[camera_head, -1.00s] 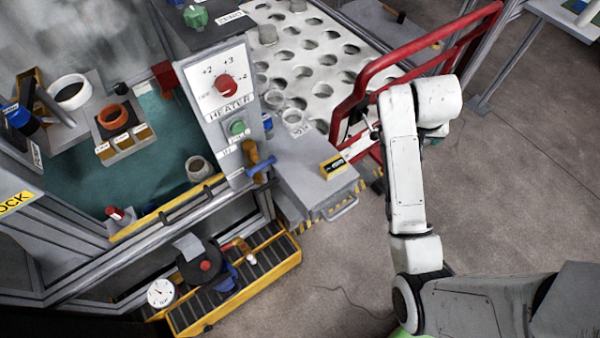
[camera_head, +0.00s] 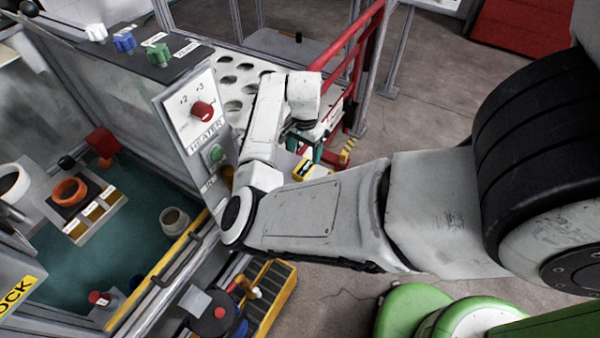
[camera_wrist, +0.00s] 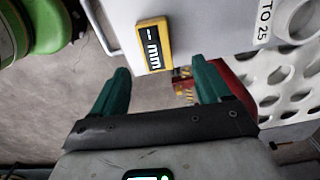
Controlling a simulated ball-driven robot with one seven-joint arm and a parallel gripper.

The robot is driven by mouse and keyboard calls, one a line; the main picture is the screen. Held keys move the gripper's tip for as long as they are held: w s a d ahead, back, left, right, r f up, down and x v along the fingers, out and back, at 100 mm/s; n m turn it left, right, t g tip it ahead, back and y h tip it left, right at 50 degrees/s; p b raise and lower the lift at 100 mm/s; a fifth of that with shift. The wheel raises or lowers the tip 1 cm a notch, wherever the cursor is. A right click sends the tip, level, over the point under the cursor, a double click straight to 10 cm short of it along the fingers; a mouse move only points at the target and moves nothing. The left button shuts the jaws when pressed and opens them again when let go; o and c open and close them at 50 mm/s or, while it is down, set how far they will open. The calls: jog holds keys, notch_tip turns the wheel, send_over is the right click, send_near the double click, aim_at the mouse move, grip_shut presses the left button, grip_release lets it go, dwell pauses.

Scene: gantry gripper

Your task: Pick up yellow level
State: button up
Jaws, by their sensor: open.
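The yellow level (camera_wrist: 154,45) is a small yellow block with a black face and white marks. In the wrist view it lies on a light grey surface (camera_wrist: 205,28), close to its edge. My gripper (camera_wrist: 162,80) is open and empty, with two green fingers spread apart. The level shows ahead of the fingertips, between their lines, and does not touch them. In the head view the level (camera_head: 303,168) shows just above my forearm, and my gripper (camera_head: 308,150) is beside it, partly hidden by my arm.
A perforated white panel (camera_wrist: 285,80) lies right of the level. A red rail (camera_head: 352,50) stands behind my gripper. The heater panel (camera_head: 196,112) with a red knob is left of my arm. A yellow-framed crate (camera_head: 272,290) sits below on the floor.

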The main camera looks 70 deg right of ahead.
aim_at(304, 167)
jog(key=f, duration=0.7)
jog(key=shift+s+a+f, duration=0.15)
jog(key=shift+a+f, duration=0.15)
jog(key=shift+a, duration=0.05)
jog(key=c, duration=1.1)
jog(key=shift+c, duration=0.2)
jog(key=shift+r, duration=0.1)
